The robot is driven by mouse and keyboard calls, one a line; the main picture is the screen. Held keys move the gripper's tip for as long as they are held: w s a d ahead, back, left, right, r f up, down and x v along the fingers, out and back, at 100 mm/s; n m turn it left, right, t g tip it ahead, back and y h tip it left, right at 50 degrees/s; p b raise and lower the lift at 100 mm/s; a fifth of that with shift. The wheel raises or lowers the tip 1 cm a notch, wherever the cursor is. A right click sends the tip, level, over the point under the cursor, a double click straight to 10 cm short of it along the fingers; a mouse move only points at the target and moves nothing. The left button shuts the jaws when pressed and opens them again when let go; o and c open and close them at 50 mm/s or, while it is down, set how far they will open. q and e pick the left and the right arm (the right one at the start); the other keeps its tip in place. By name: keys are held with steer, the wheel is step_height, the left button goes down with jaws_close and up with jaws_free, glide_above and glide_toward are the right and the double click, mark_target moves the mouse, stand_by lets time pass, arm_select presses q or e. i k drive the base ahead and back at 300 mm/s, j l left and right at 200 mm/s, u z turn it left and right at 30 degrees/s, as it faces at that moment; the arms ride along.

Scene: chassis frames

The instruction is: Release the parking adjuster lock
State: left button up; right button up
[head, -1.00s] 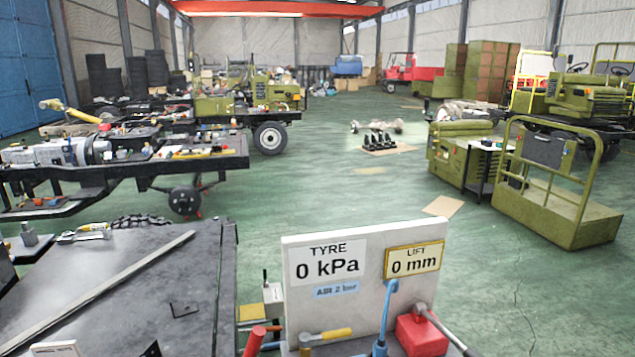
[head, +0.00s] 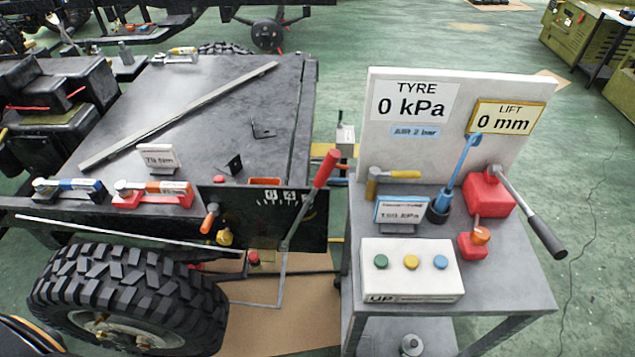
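A dark panel (head: 270,215) with a white-marked scale stands at the chassis frame's near right corner, above and right of the tyre (head: 125,300). A long red-handled lever (head: 326,168) leans up to the right across it. At the panel's left are a small orange-handled lever (head: 210,218) and a yellow knob (head: 224,238). A red knob (head: 254,258) shows below the panel. I cannot tell which of these is the parking adjuster lock. Neither of my grippers is in view.
A grey cart (head: 500,280) stands right of the panel, with a TYRE 0 kPa / LIFT 0 mm board (head: 440,150), a button box (head: 410,268) and a red jack-like unit (head: 488,192).

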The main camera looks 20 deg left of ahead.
mark_target(213, 209)
steer(key=u, duration=1.35)
